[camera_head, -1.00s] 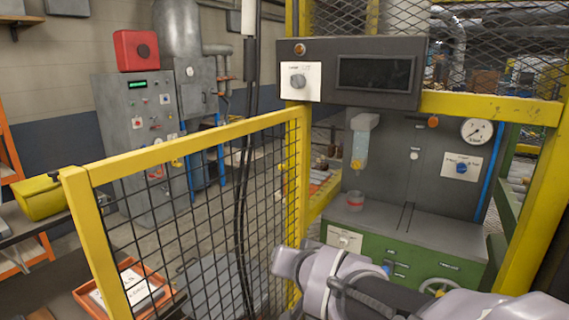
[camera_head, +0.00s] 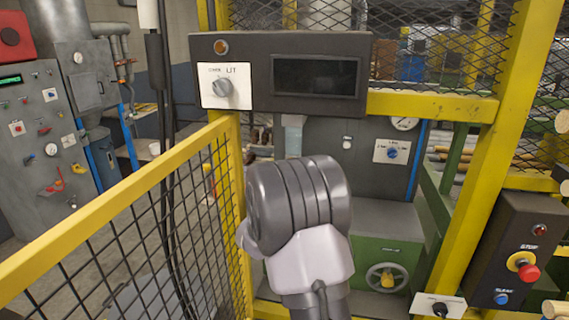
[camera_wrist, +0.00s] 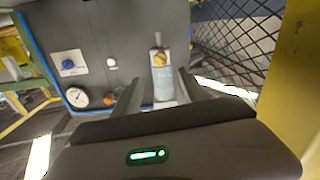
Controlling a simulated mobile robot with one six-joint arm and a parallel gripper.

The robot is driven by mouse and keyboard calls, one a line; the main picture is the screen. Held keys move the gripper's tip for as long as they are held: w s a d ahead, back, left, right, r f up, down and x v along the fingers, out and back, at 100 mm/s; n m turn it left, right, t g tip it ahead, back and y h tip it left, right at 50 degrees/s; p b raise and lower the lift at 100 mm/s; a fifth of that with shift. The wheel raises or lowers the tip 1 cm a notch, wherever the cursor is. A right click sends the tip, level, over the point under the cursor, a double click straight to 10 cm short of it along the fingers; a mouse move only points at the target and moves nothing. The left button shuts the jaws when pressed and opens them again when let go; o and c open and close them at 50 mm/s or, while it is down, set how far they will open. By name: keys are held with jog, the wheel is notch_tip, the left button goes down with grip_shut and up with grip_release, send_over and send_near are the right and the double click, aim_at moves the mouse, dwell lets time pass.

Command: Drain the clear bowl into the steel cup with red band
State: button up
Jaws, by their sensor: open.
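The clear bowl (camera_wrist: 162,84) hangs on the grey machine panel, with a yellow drain knob (camera_wrist: 159,59) at its end. The wrist view shows it upside down. In the head view only the bowl's upper part (camera_head: 294,136) shows above my arm. My gripper (camera_wrist: 160,77) is open in the wrist view, one finger on each side of the bowl in the picture; I cannot tell whether they touch it. My arm hides the gripper in the head view. The steel cup with red band is not visible in either current view.
A yellow mesh fence (camera_head: 150,185) stands at left and a yellow post (camera_head: 470,170) at right. A dark display box (camera_head: 295,72) overhangs the panel. A control box with a red stop button (camera_head: 528,272) is at lower right.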

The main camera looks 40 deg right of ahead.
jog(key=x, duration=1)
jog(key=shift+w+d, duration=0.2)
jog(key=shift+w, duration=0.1)
grip_shut()
